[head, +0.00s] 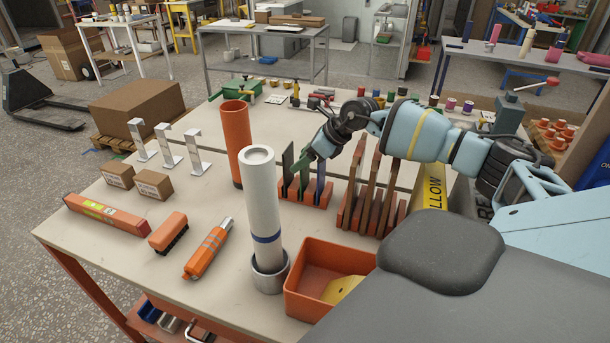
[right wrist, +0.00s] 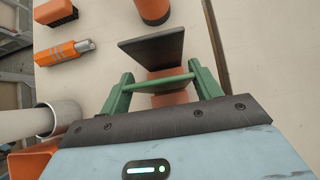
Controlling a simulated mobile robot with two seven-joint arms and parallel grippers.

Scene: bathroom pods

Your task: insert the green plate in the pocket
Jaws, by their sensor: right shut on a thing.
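My right gripper (head: 313,152) is over the small orange rack (head: 316,200) in the middle of the table. In the right wrist view, its two green fingers (right wrist: 160,81) close on the green plate, seen almost edge-on as a thin green bar (right wrist: 160,85). The green plate (head: 303,172) stands upright between a dark plate (head: 287,165) on its left and a blue plate (head: 319,172) on its right. The dark plate also shows in the right wrist view (right wrist: 152,50). The gripper partly hides the rack, and I cannot tell whether the green plate's lower edge is inside a pocket. My left gripper is not in view.
A tall white tube (head: 262,200) in a grey ring and an orange tube (head: 238,145) stand left of the rack. An orange bin (head: 306,290) is in front. A row of brown upright panels (head: 370,195) stands close on the right.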

